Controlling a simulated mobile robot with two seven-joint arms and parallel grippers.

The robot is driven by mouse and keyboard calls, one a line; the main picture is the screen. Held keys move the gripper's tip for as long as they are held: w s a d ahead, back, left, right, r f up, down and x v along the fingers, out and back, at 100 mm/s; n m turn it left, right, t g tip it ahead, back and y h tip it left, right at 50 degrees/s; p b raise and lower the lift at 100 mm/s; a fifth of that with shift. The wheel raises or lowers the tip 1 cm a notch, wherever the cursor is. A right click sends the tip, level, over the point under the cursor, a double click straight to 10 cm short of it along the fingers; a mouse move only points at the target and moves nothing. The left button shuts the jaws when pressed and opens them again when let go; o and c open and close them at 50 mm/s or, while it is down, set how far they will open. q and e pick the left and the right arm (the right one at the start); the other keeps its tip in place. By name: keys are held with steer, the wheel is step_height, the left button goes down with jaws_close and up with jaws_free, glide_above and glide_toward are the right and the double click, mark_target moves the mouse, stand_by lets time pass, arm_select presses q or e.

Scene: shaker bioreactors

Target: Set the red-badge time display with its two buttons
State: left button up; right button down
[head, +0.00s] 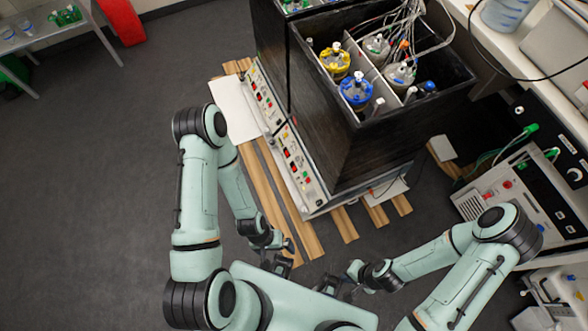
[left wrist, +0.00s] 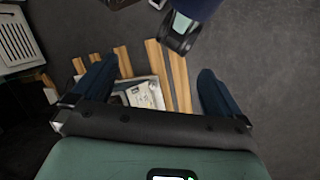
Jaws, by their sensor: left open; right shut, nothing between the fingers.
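The black shaker unit (head: 360,150) carries a long pale control panel (head: 297,165) along its lower left side, with small red displays and buttons. A similar panel (head: 262,95) continues farther back. I cannot make out which display has the red badge, and the two buttons are too small to tell apart. My left gripper (head: 285,256) is open and empty, in front of the near end of the panel and apart from it. It also shows in the left wrist view (left wrist: 152,95), fingers spread wide. My right gripper (head: 335,285) is shut and empty, to the right of the left one.
Wooden slats (head: 312,240) lie under the unit. Vessels with yellow (head: 335,60) and blue (head: 356,90) caps stand in its open top, with tubes above. A grey instrument (head: 500,190) stands at right. Dark floor (head: 90,150) at left is clear.

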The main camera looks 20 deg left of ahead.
arm_select(q)
jaws_close()
stand_by(1.8)
